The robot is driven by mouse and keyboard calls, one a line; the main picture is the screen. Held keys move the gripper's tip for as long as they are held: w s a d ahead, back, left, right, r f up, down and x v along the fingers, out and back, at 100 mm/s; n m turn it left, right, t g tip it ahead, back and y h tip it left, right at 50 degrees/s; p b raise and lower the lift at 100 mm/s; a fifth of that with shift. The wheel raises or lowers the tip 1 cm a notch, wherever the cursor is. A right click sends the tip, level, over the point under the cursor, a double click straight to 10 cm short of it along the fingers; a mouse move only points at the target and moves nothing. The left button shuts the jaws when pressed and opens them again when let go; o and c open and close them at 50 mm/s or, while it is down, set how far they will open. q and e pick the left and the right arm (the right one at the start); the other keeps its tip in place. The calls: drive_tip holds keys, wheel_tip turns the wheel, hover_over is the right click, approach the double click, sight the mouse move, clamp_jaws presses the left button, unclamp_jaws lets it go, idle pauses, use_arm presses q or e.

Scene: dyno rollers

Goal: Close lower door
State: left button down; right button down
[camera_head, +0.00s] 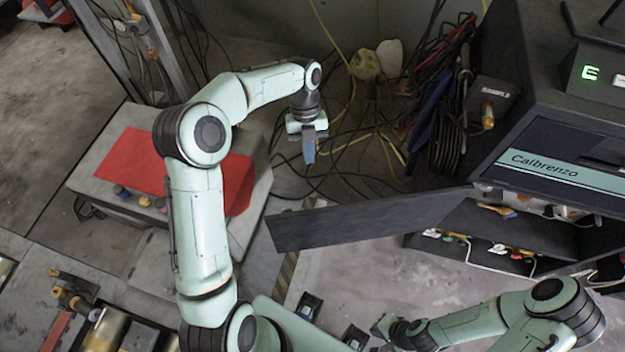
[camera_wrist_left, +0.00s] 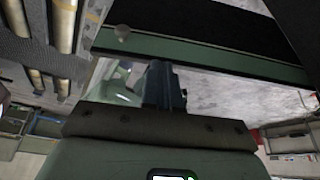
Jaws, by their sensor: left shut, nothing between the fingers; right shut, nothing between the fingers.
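The lower door (camera_head: 365,222) is a dark flat panel standing open, swung out to the left from the dark cabinet labelled Calbrenzo (camera_head: 545,172). Its free end is at the left, and the lower compartment (camera_head: 500,236) is exposed. My left gripper (camera_head: 309,154) is shut and empty, fingers pointing down, beyond the door's free end in the head view, with a visible gap between them. Its dark fingers also show in the left wrist view (camera_wrist_left: 164,85). My right gripper (camera_head: 384,325) is shut and empty at the bottom, on the near side of the door.
A grey box with a red top (camera_head: 130,165) and coloured knobs stands at the left, under my left arm. Cables (camera_head: 350,150) lie on the floor beyond the door. Bare floor (camera_head: 370,275) lies on its near side. Coiled cables hang on the cabinet's side.

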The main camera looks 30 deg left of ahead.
use_arm(q)
drive_tip(key=s+d+f+b, duration=0.1)
drive_tip(key=s+d+f, duration=0.4)
drive_tip(key=f, duration=0.4)
drive_tip(key=shift+s, duration=0.65)
drive_tip(key=shift+d+f, duration=0.1)
